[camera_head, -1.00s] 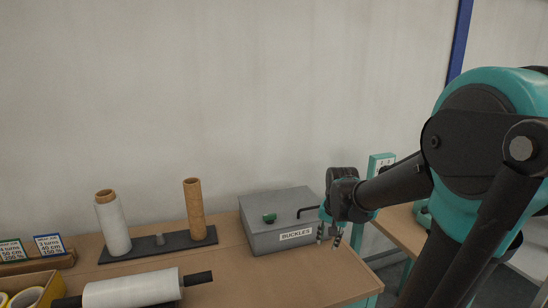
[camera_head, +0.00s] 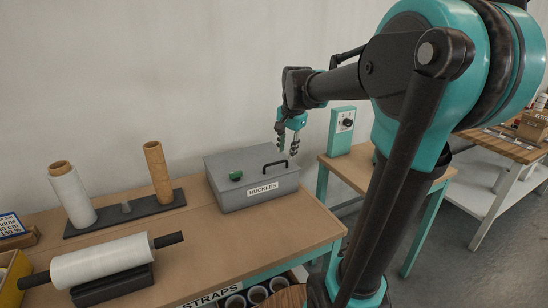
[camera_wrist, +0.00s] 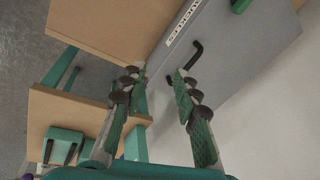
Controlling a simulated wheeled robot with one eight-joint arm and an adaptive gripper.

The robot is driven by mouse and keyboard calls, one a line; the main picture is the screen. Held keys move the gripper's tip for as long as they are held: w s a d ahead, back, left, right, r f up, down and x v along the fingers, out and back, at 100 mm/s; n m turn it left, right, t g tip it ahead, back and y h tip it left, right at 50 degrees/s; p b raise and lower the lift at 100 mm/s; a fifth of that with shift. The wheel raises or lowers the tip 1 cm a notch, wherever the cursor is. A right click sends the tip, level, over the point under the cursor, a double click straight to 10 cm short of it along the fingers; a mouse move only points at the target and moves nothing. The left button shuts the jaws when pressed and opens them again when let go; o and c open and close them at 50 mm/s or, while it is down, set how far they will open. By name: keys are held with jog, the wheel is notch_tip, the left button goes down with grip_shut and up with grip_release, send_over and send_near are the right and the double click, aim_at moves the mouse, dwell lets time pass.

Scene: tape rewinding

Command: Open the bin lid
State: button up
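The bin is a grey box (camera_head: 235,197) labelled BUCKLES, standing on the wooden bench. Its lid (camera_head: 240,167) is down, with a green knob (camera_head: 235,176) and a black bar handle (camera_head: 276,163) on top. My gripper (camera_head: 288,150) hangs above and just behind the lid's right side, apart from the handle as far as I can tell. In the wrist view, my gripper (camera_wrist: 158,75) has its fingers spread with nothing between them. The black handle (camera_wrist: 190,57) shows beyond the right finger, and the green knob (camera_wrist: 240,5) lies at the top edge.
A dark stand holds a white film roll (camera_head: 73,196) and a brown tube (camera_head: 157,172) left of the bin. A film roll with dark handles (camera_head: 100,262) lies in front. A side table with a teal dial box (camera_head: 341,130) stands right. STRAPS rolls (camera_head: 257,294) sit below the bench.

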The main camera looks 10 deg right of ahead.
jog(key=w+a+r+m, duration=0.1)
jog(key=w+r+m, duration=0.3)
jog(key=w+r, duration=0.3)
jog(key=shift+g, duration=0.4)
jog(key=f, duration=0.5)
jog(key=w+a+f, duration=0.1)
jog(key=f, duration=0.4)
jog(key=w+f, duration=0.1)
jog(key=f, duration=0.5)
jog(key=shift+a, duration=0.2)
jog(key=shift+c, duration=0.4)
grip_shut()
